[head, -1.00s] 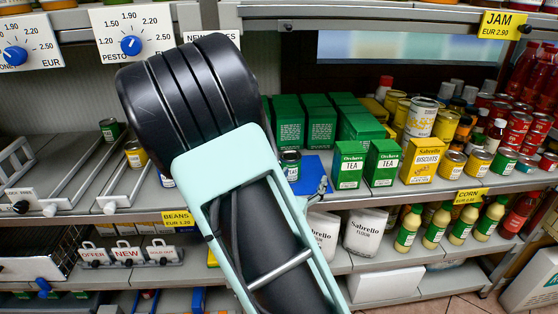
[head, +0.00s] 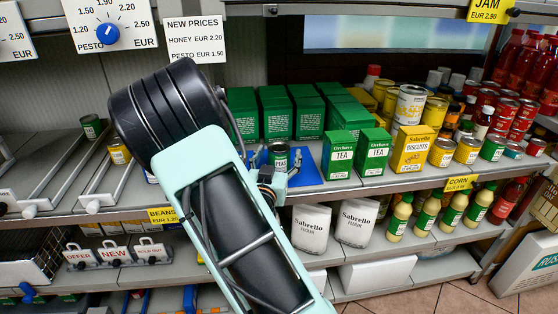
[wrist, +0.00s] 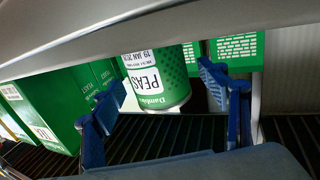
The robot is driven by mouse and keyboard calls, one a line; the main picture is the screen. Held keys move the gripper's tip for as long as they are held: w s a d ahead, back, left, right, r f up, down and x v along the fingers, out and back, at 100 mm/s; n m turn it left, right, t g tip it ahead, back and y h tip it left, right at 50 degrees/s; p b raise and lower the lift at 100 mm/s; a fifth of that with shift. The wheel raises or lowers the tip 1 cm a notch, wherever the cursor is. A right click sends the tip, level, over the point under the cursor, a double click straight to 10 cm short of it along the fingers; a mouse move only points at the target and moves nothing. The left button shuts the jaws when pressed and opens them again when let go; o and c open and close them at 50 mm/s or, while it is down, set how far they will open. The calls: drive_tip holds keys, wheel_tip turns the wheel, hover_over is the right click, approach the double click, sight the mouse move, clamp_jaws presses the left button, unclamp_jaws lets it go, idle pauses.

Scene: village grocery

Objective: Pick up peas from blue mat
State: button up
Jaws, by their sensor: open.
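The green peas can (head: 279,155) stands on the blue mat (head: 306,173) on the middle shelf. In the wrist view the peas can (wrist: 156,78) appears upside down, with its white PEAS label showing. My gripper (wrist: 166,92) is open, with one blue finger on each side of the can in the picture. In the head view my gripper (head: 277,164) is at the can, partly hidden by my arm. I cannot tell whether either finger touches the can. The mat is not clearly visible in the wrist view.
Green tea boxes (head: 340,155) stand close to the right of the mat, with more green boxes (head: 278,118) behind. A yellow biscuits box (head: 412,149) is further right. Flour bags (head: 311,229) stand below.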

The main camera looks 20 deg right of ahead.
drive_tip(key=shift+w+d, duration=0.3)
drive_tip(key=shift+w, duration=0.15)
drive_tip(key=c, duration=1.5)
drive_tip(key=shift+o, duration=0.2)
drive_tip(key=shift+r, duration=0.2)
